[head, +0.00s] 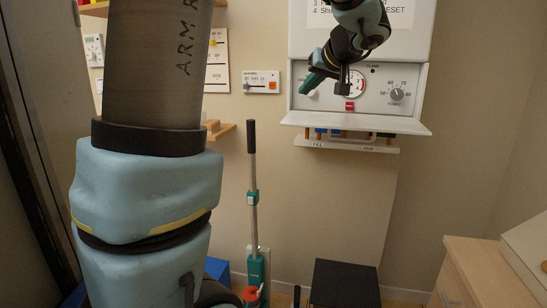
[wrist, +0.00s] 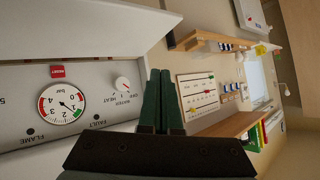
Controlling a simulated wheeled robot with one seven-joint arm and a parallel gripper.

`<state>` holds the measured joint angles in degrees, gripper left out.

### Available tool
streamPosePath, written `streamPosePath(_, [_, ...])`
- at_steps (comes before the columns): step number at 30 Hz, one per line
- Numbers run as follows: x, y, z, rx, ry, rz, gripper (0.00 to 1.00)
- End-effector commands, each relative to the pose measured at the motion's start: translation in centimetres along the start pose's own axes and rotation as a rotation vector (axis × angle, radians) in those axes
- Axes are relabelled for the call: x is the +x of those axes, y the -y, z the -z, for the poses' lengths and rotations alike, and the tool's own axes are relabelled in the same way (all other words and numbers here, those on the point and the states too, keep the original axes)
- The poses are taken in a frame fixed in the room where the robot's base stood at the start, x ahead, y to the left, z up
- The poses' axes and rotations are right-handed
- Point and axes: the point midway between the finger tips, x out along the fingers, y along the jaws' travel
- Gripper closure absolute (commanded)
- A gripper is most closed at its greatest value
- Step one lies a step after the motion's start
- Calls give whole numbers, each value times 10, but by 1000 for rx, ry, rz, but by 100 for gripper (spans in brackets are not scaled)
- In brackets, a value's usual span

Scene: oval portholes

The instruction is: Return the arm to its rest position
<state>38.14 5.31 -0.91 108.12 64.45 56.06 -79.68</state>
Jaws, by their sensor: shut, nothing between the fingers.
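My gripper (head: 309,84) is raised in front of the left part of the white boiler's control panel (head: 415,74), with its green fingers pointing down and left. In the wrist view the two green fingers (wrist: 160,98) lie side by side, shut and empty. My arm comes down from the top of the head view to the wrist. It partly covers the round gauge, which shows whole in the wrist view (wrist: 62,103) beside a red reset button (wrist: 57,71) and a white knob (wrist: 122,83). I cannot tell whether the fingers touch the panel.
The boiler's open flap (head: 355,123) juts out below the panel, with a small shelf (head: 345,144) under it. A grey thermostat knob (head: 397,94) is on the right.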

Motion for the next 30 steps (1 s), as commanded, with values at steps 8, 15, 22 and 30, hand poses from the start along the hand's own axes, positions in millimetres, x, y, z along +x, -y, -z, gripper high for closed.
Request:
streamPosePath(8, [33,18,-59,94,158,-15,100])
streamPosePath(15, [67,46,-152,198,389,-81,100])
streamPosePath(22, [88,86,-301,231,682,-273,100])
streamPosePath(30, [84,106,-382,172,765,-404,100])
